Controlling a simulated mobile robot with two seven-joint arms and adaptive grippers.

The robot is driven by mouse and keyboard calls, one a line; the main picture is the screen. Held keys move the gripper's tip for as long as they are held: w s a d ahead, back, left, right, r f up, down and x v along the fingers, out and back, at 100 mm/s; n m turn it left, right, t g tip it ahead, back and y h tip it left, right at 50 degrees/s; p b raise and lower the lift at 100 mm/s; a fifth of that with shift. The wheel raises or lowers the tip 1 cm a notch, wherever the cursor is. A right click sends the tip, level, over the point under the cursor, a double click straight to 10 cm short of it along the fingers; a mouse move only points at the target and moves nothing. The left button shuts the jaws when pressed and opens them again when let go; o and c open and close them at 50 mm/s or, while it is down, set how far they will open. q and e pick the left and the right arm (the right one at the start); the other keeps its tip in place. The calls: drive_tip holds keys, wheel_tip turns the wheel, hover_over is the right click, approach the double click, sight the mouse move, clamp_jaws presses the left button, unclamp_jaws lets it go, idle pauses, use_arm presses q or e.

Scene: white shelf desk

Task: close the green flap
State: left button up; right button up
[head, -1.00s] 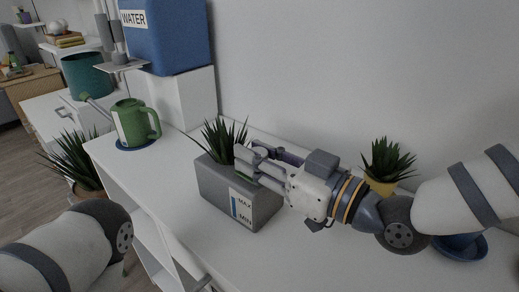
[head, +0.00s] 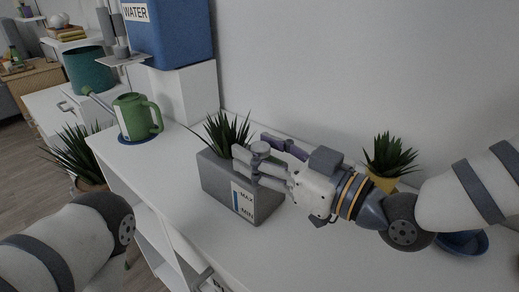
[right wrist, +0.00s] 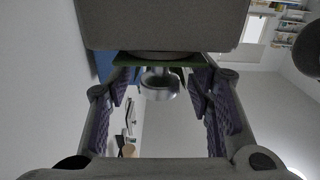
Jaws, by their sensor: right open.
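The green flap (right wrist: 188,60) shows in the right wrist view as a thin green strip below a large grey block, with a grey metal ring-shaped knob (right wrist: 159,85) in front of it. In the head view a round grey knob (head: 261,148) shows between the fingers of my right gripper (head: 259,161), at the right end of the grey planter (head: 220,179). The flap is hidden there. My right gripper is open, its fingers spread on either side of the knob; contact cannot be told. My left gripper is outside the head view; only its arm shows.
A spiky plant stands in the planter. A green watering can (head: 137,117) is at the left on the white desk (head: 176,180). A yellow pot (head: 383,182) and a blue dish (head: 462,243) are at the right. The wall is close behind; the desk front is clear.

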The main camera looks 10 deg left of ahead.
drive_tip(key=v, duration=1.1)
drive_tip(key=shift+s+d, duration=0.25)
